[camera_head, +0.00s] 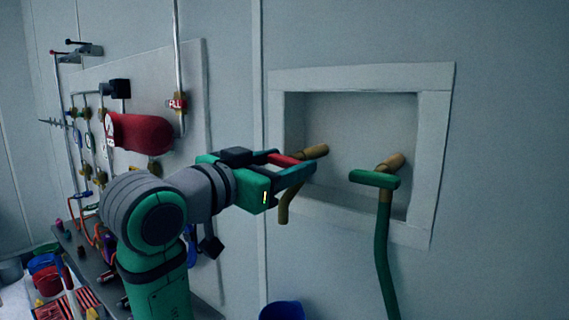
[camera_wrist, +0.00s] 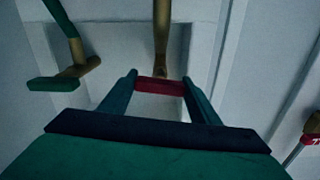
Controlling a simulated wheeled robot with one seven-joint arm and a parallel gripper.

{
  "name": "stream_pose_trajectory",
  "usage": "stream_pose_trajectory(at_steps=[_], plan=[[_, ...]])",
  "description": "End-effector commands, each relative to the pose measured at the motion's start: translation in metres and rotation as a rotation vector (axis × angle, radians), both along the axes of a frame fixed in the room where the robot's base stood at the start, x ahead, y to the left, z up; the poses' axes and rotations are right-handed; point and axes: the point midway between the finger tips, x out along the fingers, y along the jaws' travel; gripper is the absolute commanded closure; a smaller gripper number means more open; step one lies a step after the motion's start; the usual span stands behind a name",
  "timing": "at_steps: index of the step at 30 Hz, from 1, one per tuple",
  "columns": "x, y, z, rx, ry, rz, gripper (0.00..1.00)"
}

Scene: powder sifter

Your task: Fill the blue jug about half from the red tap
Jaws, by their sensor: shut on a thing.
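My gripper (camera_head: 295,168) is shut on the red handle (camera_head: 284,159) of the left brass tap, in the wall recess. In the wrist view, the red handle (camera_wrist: 160,86) lies across between the two fingertips (camera_wrist: 159,80). The tap's brass spout (camera_head: 284,208) points down below the gripper. I see no water at its mouth. The blue jug (camera_head: 282,311) is at the bottom edge of the head view, below the spout; only its top part shows, so its contents and what it stands on are hidden.
A second brass tap with a green handle (camera_head: 374,179) and a green hose (camera_head: 384,250) is to the right. The white recess frame (camera_head: 428,160) surrounds both taps. A panel with pipes and a red cylinder (camera_head: 140,133) is at left, above a cluttered table. Buckets stand at far left.

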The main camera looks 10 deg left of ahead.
Motion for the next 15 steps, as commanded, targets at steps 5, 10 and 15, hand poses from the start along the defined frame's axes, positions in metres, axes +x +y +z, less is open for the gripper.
stream_pose_trajectory(at_steps=[5, 10, 15], plan=[[0.0000, 0.0007, 0.0004, -0.075, 0.030, 0.002, 0.66], [0.0000, 0.0007, 0.0003, -0.114, 0.046, 0.002, 0.66], [0.0000, 0.0010, 0.0003, -0.130, 0.052, 0.002, 0.66]])
